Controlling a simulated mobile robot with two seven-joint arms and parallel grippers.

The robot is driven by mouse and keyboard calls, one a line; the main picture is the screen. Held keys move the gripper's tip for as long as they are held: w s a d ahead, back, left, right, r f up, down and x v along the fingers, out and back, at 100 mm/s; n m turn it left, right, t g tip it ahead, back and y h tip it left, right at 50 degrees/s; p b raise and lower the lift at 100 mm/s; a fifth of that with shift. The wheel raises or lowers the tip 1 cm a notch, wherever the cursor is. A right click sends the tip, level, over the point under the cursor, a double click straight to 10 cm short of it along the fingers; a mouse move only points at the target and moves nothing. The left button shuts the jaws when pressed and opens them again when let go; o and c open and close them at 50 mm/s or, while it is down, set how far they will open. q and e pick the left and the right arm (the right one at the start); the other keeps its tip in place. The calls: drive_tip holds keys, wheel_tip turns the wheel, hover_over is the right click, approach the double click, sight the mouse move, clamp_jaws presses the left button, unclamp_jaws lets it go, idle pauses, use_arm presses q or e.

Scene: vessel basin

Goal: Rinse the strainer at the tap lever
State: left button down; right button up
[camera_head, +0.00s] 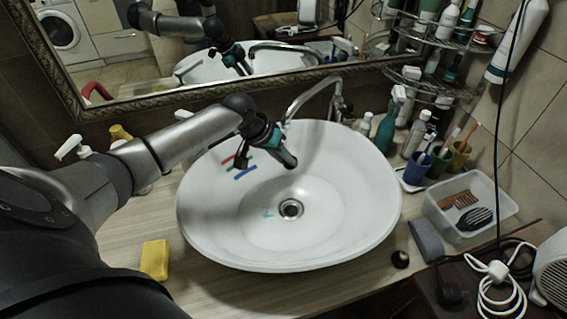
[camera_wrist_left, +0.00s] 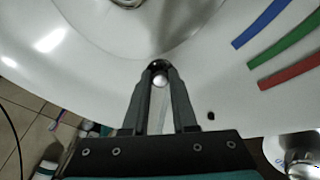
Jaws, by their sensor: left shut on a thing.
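My left gripper (camera_head: 290,162) reaches over the white basin (camera_head: 360,215), above its back inner wall. In the left wrist view its fingertips (camera_wrist_left: 160,70) are shut on a small round silvery thing with a dark edge. This looks to be the strainer (camera_wrist_left: 160,80), mostly hidden by the fingers. The drain (camera_head: 291,208) lies apart from the gripper, in the basin floor; it shows at the top of the left wrist view (camera_wrist_left: 127,3). The chrome tap (camera_head: 318,90) arches behind the gripper; its lever is hard to make out. My right gripper is not in view.
Red, green and blue strips (camera_head: 245,173) show on the basin's left inner side. A yellow sponge (camera_head: 155,260) lies front left. Bottles (camera_head: 386,130), cups (camera_head: 416,168) and a clear tub (camera_head: 470,207) crowd the right. A framed mirror (camera_head: 250,90) stands behind.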

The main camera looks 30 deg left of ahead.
use_arm(q)
drive_tip(key=shift+w+d, duration=0.1)
drive_tip(key=shift+w, duration=0.05)
idle(0.5)
drive_tip(key=shift+w+d+p, duration=0.25)
drive_tip(key=shift+d+p, duration=0.15)
drive_tip(key=shift+p, duration=0.05)
drive_tip(key=shift+s+a, duration=0.1)
drive_tip(key=shift+a, duration=0.05)
drive_tip(key=shift+s+a+p, duration=0.25)
drive_tip(key=shift+a+p, duration=0.15)
drive_tip(key=shift+d, duration=0.1)
drive_tip(key=shift+w+d+p, duration=0.35)
drive_tip(key=shift+d, duration=0.1)
drive_tip(key=shift+s+a, duration=0.1)
drive_tip(key=shift+a, duration=0.05)
drive_tip(key=shift+s+a+p, duration=0.25)
drive_tip(key=shift+a+p, duration=0.1)
drive_tip(key=shift+a, duration=0.05)
